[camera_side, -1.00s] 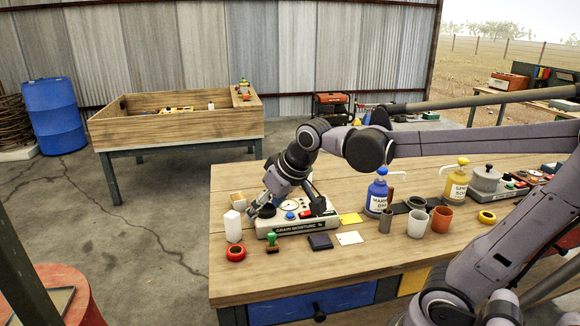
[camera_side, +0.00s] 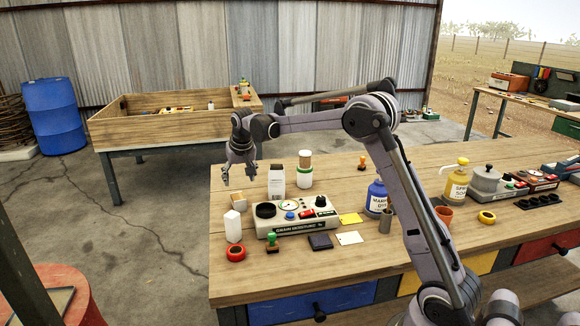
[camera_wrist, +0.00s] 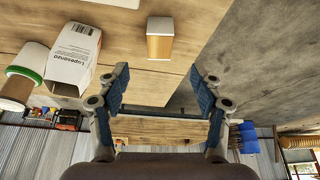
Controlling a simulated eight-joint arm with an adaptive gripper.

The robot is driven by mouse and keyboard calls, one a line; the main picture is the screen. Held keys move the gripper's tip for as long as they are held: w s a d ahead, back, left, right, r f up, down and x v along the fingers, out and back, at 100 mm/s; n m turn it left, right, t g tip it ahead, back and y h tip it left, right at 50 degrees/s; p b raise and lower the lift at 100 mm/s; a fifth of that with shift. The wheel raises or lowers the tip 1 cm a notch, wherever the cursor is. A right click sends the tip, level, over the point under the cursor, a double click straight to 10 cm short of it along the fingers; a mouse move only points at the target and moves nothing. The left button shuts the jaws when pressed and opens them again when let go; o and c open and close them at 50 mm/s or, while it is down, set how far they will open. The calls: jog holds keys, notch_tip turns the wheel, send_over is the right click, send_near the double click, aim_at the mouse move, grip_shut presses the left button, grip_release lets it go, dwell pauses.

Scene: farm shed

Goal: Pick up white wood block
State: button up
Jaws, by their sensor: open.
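A small block with tan wood sides and a pale top (camera_side: 238,201) stands near the table's left edge. In the wrist view the same-looking block (camera_wrist: 160,40) shows a white face and a tan face, just beyond the fingertips and roughly centred between them. A taller all-white piece (camera_side: 233,227) stands in front of it in the side view; I cannot tell from its look whether it is wood. My gripper (camera_side: 238,178) hangs above and behind the tan block, fingers pointing down, open and empty. Both spread fingers show in the wrist view (camera_wrist: 159,76).
A white carton (camera_side: 277,182) and a lidded jar (camera_side: 305,170) stand right of the gripper. The grain moisture meter (camera_side: 295,217), a red ring (camera_side: 236,253) and a green stamp (camera_side: 271,243) lie nearer the front. The table's left edge is close, with open floor beyond.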

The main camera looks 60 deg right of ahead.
aim_at(238, 197)
jog(key=shift+x, duration=6)
jog(key=shift+w+r, duration=0.1)
jog(key=c, duration=1.3)
